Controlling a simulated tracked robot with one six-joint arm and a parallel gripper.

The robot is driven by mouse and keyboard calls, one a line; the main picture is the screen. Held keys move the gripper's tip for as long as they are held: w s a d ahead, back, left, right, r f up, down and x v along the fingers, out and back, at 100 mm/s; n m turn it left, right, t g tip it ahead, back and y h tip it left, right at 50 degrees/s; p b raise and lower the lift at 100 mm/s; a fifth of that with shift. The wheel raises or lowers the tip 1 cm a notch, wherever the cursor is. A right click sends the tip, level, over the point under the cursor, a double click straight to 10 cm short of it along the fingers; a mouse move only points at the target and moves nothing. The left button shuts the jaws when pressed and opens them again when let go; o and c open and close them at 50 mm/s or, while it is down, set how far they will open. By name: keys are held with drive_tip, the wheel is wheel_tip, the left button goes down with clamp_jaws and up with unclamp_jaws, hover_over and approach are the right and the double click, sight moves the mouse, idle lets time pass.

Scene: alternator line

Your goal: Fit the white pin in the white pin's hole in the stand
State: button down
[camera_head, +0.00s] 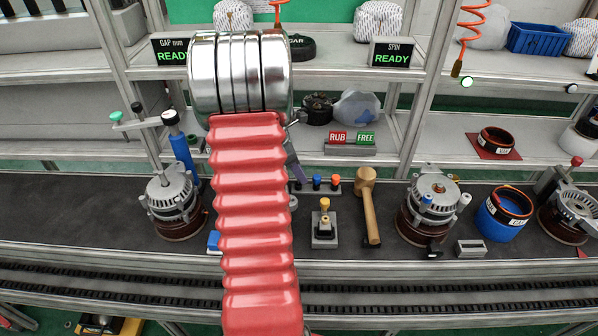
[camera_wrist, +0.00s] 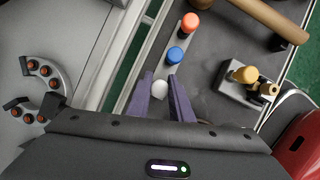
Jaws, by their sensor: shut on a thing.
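The stand (camera_wrist: 181,39) is a narrow grey bar on the dark bench, also in the head view (camera_head: 325,190). An orange pin (camera_wrist: 190,22) and a blue pin (camera_wrist: 176,54) stand upright in it. The white pin (camera_wrist: 159,90) shows its round top between the purple fingers of my gripper (camera_wrist: 160,80), in line with the other two pins at the stand's near end. My gripper is shut on the white pin. The pin's lower end and its hole are hidden, so I cannot tell whether it is in the hole. In the head view my arm hides most of the gripper.
A small block with a yellow-topped part (camera_head: 324,226) stands close to the stand. A wooden mallet (camera_head: 368,205) lies to its right. Alternators (camera_head: 173,200) stand farther along the bench on both sides. A RUB/FREE sign block (camera_head: 350,147) is on the shelf behind.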

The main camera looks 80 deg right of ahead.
drive_tip(key=shift+f, duration=0.95)
drive_tip(key=c, duration=1.5)
unclamp_jaws()
drive_tip(key=shift+r, duration=0.15)
drive_tip(key=v, duration=1.3)
drive_tip(key=shift+w+a+r, duration=0.1)
drive_tip(key=shift+r, duration=0.15)
